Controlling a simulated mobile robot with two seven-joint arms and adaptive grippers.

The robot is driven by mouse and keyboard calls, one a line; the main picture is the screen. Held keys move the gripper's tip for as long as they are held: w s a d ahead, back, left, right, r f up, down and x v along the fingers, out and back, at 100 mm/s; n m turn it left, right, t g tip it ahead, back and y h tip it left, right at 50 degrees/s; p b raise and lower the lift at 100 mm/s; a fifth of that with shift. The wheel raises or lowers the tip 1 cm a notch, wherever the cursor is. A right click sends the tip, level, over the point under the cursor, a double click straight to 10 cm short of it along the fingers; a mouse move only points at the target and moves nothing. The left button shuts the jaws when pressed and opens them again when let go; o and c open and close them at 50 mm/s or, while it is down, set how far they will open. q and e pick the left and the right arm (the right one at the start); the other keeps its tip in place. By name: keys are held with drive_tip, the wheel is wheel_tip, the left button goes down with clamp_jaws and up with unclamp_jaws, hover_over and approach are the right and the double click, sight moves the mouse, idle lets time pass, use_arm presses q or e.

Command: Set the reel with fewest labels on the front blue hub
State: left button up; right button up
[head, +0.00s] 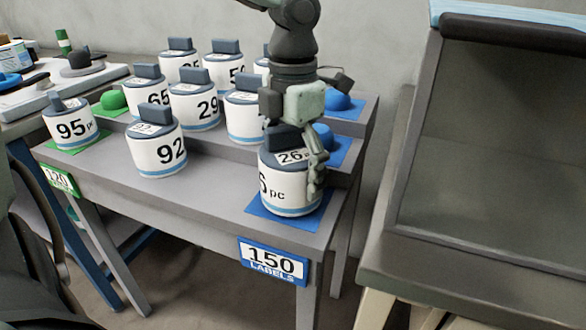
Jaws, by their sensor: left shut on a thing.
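My left gripper (298,148) is shut on the dark top handle of a white reel (286,189) marked 26 pc. This reel is upright over the front blue mat (265,211), at the front right corner of the stepped bench. The front hub is hidden under it, and I cannot tell whether the reel is fully down. Two other blue hubs show behind it: a middle one (324,135) and a back one (337,100). Other reels read 92 (157,153), 95 (71,126), 29 (194,108) and 65 (150,93). My right gripper is not in view.
Several more reels stand on the back steps, partly hidden. A blue sign (273,262) reads 150 labels; a green sign (61,180) reads 120. A green hub (113,99) is bare. A large grey cabinet (500,150) stands right. The bench front between 92 and 26 is clear.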

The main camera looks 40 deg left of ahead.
sight(293, 149)
use_arm(q)
drive_tip(key=shift+f+b, duration=0.5)
drive_tip(key=o, duration=1)
drive_tip(key=shift+r, duration=0.1)
drive_tip(key=shift+r+p, duration=2.35)
drive_tip(key=shift+r, duration=3.15)
drive_tip(key=shift+f, duration=0.15)
